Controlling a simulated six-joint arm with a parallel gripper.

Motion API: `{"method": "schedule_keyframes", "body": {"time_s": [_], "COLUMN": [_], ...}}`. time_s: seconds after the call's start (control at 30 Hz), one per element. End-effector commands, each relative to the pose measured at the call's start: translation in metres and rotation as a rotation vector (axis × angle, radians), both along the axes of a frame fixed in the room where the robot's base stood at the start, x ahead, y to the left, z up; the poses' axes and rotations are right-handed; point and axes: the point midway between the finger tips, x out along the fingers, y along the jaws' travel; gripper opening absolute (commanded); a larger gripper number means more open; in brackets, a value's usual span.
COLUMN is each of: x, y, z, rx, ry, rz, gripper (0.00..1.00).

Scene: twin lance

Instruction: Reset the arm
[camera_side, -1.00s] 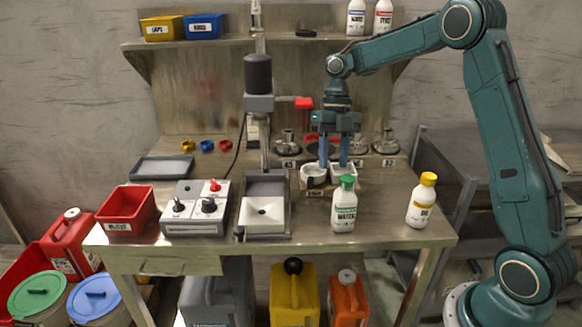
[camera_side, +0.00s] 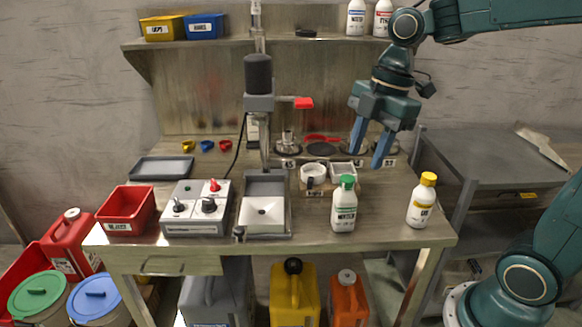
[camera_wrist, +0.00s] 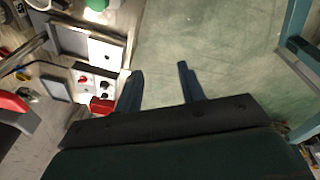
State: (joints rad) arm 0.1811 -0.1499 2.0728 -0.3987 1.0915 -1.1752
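My gripper (camera_side: 371,150) hangs above the right back part of the workbench in the side view, its two blue fingers spread apart with nothing between them. In the wrist view my gripper (camera_wrist: 160,78) also shows open and empty, with the pale green floor behind the fingers. The bottle with the green cap (camera_side: 344,208) and the bottle with the yellow cap (camera_side: 421,202) stand upright near the bench's front.
The drill-like stand (camera_side: 260,120) rises at the bench's middle. A control box (camera_side: 196,208) and red bin (camera_side: 126,210) are at left. The shelf (camera_side: 260,42) holds bins and bottles. A grey side table (camera_side: 490,160) stands at right.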

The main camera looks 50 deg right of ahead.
Motion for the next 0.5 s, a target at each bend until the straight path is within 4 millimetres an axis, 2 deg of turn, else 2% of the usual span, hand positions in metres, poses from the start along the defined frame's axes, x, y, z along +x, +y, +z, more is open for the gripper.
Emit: {"method": "schedule_keyframes", "body": {"time_s": [0.2, 0.5], "x": [-0.034, -0.079], "y": [0.007, 0.006], "z": [0.007, 0.006], "rx": [0.021, 0.111], "ry": [-0.05, -0.126], "rz": [-0.353, -0.838], "gripper": [0.39, 0.39]}}
